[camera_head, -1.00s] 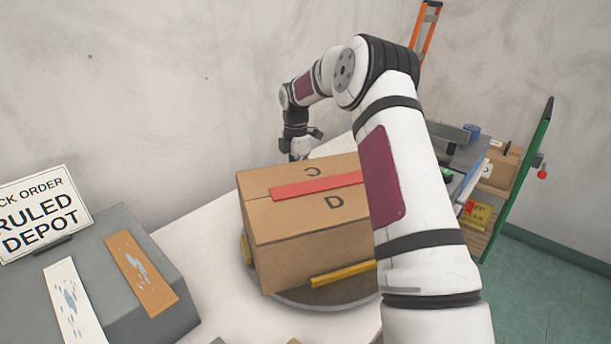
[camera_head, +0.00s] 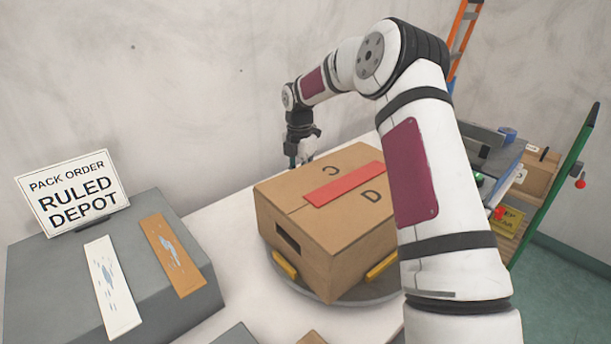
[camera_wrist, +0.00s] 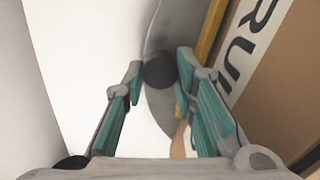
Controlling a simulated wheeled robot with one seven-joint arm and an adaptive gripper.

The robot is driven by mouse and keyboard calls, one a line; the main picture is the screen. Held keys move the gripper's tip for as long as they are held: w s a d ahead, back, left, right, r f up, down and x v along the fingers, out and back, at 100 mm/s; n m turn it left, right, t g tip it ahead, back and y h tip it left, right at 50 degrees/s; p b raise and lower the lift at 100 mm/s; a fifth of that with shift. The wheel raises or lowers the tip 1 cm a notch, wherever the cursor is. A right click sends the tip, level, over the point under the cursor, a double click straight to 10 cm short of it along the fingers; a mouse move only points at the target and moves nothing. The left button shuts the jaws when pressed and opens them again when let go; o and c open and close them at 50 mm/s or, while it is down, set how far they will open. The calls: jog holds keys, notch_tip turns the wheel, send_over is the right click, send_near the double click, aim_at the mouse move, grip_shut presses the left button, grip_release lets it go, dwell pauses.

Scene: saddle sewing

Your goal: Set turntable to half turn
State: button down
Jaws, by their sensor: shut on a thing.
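The turntable is a round grey plate (camera_head: 375,292) on the white table, its rim also in the wrist view (camera_wrist: 165,22). On it sits a closed cardboard box (camera_head: 295,250) with a red strip (camera_head: 344,184) across its top and a dark hand hole in its left face. Yellow bars (camera_head: 284,265) stand against the box's sides. My gripper (camera_head: 303,160) is behind the box's far left side. In the wrist view, the teal fingers (camera_wrist: 160,70) are closed around a dark round knob (camera_wrist: 160,72) at the plate's edge. The fingers' contact is partly hidden in the head view.
A grey block (camera_head: 40,285) at left bears a "PACK ORDER RULED DEPOT" sign (camera_head: 73,192), a white strip (camera_head: 110,285) and a brown strip (camera_head: 173,258). A cluttered shelf with a green edge (camera_head: 560,185) stands at right.

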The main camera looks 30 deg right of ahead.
jog(key=shift+a+r, duration=0.1)
jog(key=shift+a, duration=0.45)
jog(key=shift+s, duration=0.1)
jog(key=c, duration=1.3)
grip_release()
notch_tip(320, 180, up, 12)
